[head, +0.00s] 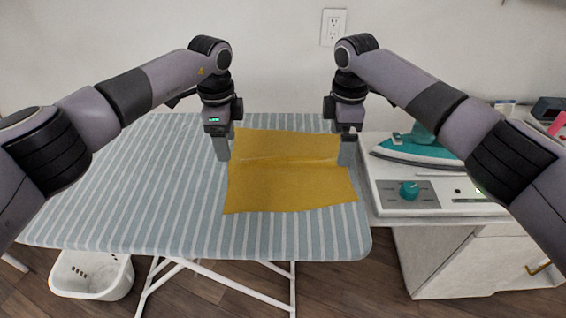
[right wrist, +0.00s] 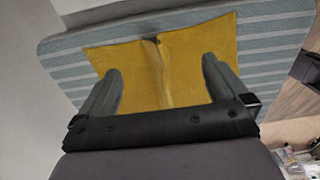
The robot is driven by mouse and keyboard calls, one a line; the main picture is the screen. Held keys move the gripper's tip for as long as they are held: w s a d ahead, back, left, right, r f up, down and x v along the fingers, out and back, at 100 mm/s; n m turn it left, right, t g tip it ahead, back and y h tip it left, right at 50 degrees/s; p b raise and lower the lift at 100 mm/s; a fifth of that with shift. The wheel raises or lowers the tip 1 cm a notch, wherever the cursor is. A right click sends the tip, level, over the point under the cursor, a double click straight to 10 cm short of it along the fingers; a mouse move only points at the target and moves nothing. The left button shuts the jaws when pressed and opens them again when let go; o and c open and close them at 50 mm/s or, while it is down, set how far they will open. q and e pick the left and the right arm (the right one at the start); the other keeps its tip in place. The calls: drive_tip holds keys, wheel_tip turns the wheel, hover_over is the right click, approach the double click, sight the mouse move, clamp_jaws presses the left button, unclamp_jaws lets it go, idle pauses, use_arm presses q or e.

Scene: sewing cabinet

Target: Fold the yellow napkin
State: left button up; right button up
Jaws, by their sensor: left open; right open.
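The yellow napkin (head: 290,185) lies spread out on the striped ironing board (head: 130,190), with a crease or ridge running across it near its middle. It also shows in the right wrist view (right wrist: 150,70), with the ridge running away from the gripper. My left gripper (head: 225,150) is open and empty, pointing down at the napkin's left edge. My right gripper (head: 345,155) is open and empty, at the napkin's right edge; its two fingers (right wrist: 160,80) stand apart over the cloth in the right wrist view. Whether the fingertips touch the cloth I cannot tell.
A teal iron (head: 420,148) rests on a white unit with a teal knob (head: 409,190), close to the right of the board. A white basket (head: 92,273) stands on the floor below left. The left part of the board is clear.

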use_arm(q)
drive_tip(key=shift+r+p, duration=0.4)
drive_tip(key=shift+r, duration=0.15)
use_arm(e)
drive_tip(key=shift+r, duration=2.4)
